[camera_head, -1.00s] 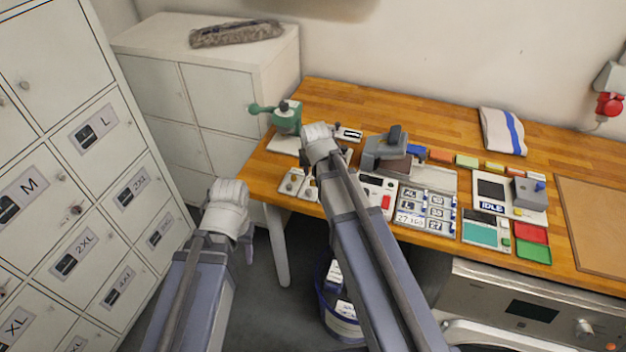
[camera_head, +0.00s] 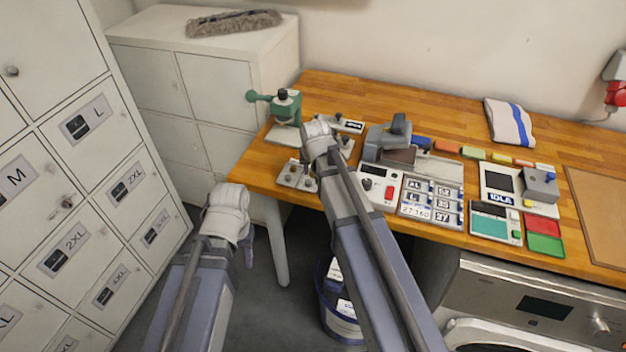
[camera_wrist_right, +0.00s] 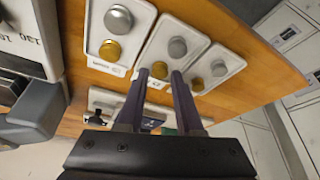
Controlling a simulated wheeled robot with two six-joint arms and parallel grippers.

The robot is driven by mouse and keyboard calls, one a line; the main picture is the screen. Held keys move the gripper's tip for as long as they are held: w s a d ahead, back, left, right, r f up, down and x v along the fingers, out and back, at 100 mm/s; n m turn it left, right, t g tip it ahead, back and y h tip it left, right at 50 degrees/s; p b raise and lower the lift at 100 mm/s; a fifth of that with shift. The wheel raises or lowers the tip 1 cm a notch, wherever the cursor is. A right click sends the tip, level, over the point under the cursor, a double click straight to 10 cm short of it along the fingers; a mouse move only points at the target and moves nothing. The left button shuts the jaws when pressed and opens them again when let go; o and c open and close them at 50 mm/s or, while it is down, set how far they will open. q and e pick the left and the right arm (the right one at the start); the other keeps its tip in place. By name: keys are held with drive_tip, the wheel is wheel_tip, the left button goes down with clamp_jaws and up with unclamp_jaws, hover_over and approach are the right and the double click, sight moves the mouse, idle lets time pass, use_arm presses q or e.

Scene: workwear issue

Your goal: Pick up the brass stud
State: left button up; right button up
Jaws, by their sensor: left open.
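Three small white trays stand side by side, each with a silver stud and a brass stud. In the right wrist view, the middle tray holds a silver stud (camera_wrist_right: 177,47) and a brass stud (camera_wrist_right: 159,70). My right gripper (camera_wrist_right: 160,72) is open, its fingertips apart on either side of that brass stud; I cannot tell whether they touch it. In the head view my right wrist and arm hide part of the trays and the fingers. My left gripper (camera_head: 248,254) is open and empty, low in front of the bench's left end.
Other brass studs sit in the left tray (camera_wrist_right: 110,50) and right tray (camera_wrist_right: 197,84). A green press (camera_head: 287,107) stands behind the trays. A grey device (camera_head: 385,143) and control panels are to the right. Lockers (camera_head: 70,190) line the left; a bin (camera_head: 340,318) stands below.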

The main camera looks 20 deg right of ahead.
drive_tip(key=shift+w+f, duration=0.2)
drive_tip(key=shift+f, duration=0.35)
use_arm(q)
drive_tip(key=shift+f, duration=0.5)
use_arm(e)
drive_tip(key=shift+r, duration=0.1)
clamp_jaws()
use_arm(q)
drive_tip(key=shift+r, duration=0.1)
use_arm(e)
drive_tip(key=shift+r, duration=0.1)
wheel_tip(320, 180, up, 7)
drive_tip(key=p, duration=0.7)
drive_tip(key=shift+r, duration=0.2)
use_arm(q)
wheel_tip(320, 180, up, 8)
drive_tip(key=shift+p, duration=0.35)
use_arm(e)
drive_tip(key=shift+r, duration=0.1)
